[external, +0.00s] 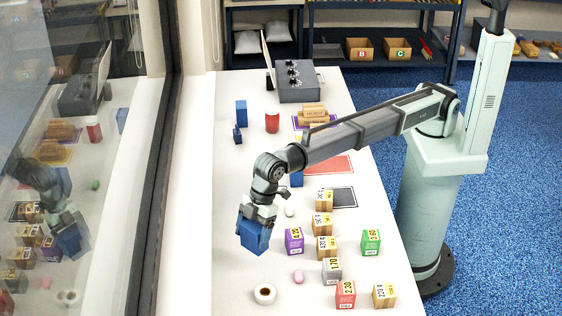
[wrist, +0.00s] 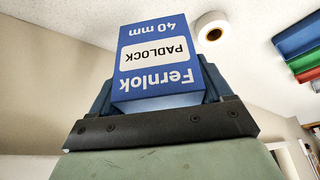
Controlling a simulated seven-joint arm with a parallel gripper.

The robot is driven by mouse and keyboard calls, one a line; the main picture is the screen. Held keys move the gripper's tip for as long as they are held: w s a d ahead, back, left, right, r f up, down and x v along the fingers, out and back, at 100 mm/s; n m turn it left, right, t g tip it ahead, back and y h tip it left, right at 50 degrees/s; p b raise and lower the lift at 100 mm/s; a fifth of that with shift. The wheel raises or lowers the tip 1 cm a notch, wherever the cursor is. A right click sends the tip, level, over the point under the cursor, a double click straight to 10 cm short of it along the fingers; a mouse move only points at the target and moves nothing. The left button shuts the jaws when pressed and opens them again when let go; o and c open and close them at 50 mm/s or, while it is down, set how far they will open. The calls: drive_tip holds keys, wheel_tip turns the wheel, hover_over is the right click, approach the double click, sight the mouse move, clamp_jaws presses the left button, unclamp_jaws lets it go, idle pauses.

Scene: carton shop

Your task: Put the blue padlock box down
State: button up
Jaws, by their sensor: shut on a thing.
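The blue padlock box (external: 254,238) hangs in my gripper (external: 259,216) at the near left part of the white table. In the wrist view the padlock box (wrist: 160,62) fills the space between the fingers, and its label reads "Fernlok PADLOCK 40 mm". My gripper (wrist: 158,100) is shut on it in that view too. The box looks tilted and appears to be above the table, but its exact height cannot be told.
A tape roll (external: 265,293) lies just below the held box. A purple box (external: 294,240), a grey box (external: 331,270) and a red box (external: 345,294) stand to the right. A glass pane (external: 75,150) borders the left. Table space left of the held box is clear.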

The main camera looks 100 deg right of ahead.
drive_tip(key=shift+f, duration=4.25)
drive_tip(key=shift+f, duration=0.15)
drive_tip(key=o, duration=1.1)
drive_tip(key=v, duration=1.2)
